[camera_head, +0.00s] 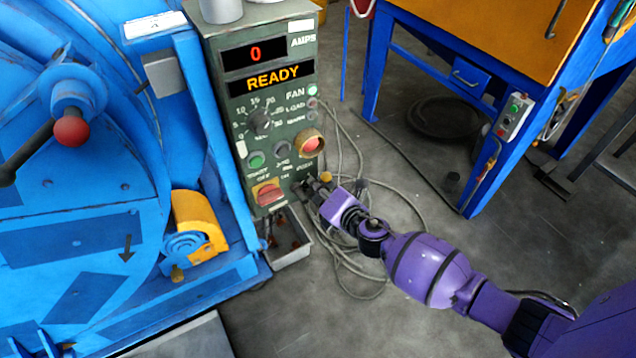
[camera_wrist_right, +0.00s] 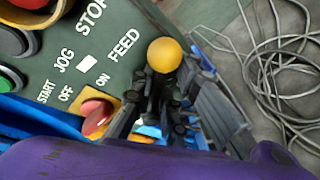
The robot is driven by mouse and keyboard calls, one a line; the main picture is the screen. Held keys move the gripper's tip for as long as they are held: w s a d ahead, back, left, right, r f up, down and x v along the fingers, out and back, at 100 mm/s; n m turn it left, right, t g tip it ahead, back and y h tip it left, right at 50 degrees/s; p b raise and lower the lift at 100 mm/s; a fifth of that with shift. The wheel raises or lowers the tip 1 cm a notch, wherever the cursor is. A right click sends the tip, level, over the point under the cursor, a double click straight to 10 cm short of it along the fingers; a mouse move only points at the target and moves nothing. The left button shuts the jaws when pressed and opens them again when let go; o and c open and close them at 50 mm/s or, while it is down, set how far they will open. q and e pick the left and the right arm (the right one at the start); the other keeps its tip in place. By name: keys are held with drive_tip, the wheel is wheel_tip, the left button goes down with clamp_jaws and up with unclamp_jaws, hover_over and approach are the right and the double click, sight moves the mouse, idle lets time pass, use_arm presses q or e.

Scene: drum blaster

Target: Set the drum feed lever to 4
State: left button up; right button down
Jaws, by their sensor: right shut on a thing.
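The drum feed lever shows as a yellow ball knob (camera_head: 326,177) at the lower right edge of the green control box (camera_head: 222,60). In the right wrist view the knob (camera_wrist_right: 164,54) sits below and right of the word FEED, and its shaft is hidden among the fingers. My right gripper (camera_head: 310,189) reaches in from the right and is shut on the lever just below the knob; its dark fingers (camera_wrist_right: 160,100) also show in the wrist view. No scale numbers for the lever can be read. My left gripper is not in view.
The box display (camera_head: 264,78) reads READY, with 0 above. A red switch (camera_head: 267,192) and a red stop button (camera_head: 311,145) are close to the gripper. The blue drum machine (camera_head: 75,190) stands left. Loose cables (camera_head: 385,180) and a tray (camera_head: 290,257) lie on the floor.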

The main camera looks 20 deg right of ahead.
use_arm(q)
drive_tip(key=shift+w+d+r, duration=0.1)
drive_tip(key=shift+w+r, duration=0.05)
use_arm(e)
drive_tip(key=shift+s+f, duration=0.2)
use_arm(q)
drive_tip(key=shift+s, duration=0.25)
use_arm(e)
drive_tip(key=shift+r+n, duration=0.1)
drive_tip(key=shift+n, duration=0.2)
drive_tip(key=c, duration=1.8)
unclamp_jaws()
drive_tip(key=shift+r, duration=0.15)
drive_tip(key=shift+c, duration=0.2)
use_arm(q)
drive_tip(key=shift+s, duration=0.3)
use_arm(e)
drive_tip(key=shift+r, duration=0.1)
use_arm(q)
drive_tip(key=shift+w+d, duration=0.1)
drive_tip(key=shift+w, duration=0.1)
use_arm(e)
drive_tip(key=v, duration=1.2)
